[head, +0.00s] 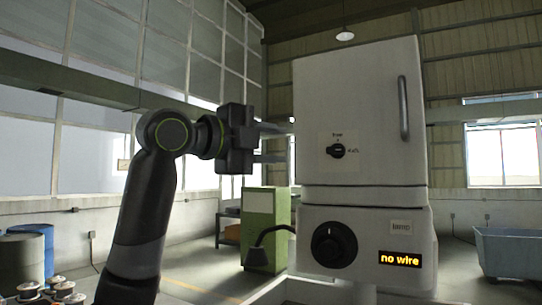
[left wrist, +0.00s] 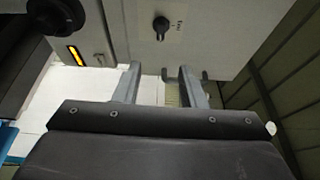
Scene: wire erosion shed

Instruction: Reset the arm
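My left gripper (head: 274,144) is raised at the left side of the white machine (head: 365,110). Its two fingers are spread apart with nothing between them. In the left wrist view the open fingers (left wrist: 160,88) point toward the machine's front, which carries a small black knob (left wrist: 161,27). The same small knob (head: 338,151) shows on the machine's door in the head view, with a vertical handle (head: 403,107) to its right. Below are a large black dial (head: 333,245) and a lit display (head: 400,259) reading "no wire". My right gripper is not in view.
A green cabinet (head: 265,222) stands behind the machine at left. Blue and dark drums (head: 30,245) and several spools (head: 62,291) are at lower left. A grey-blue bin (head: 508,253) stands at right. A black bent lever or hose (head: 262,248) sticks out left of the machine's base.

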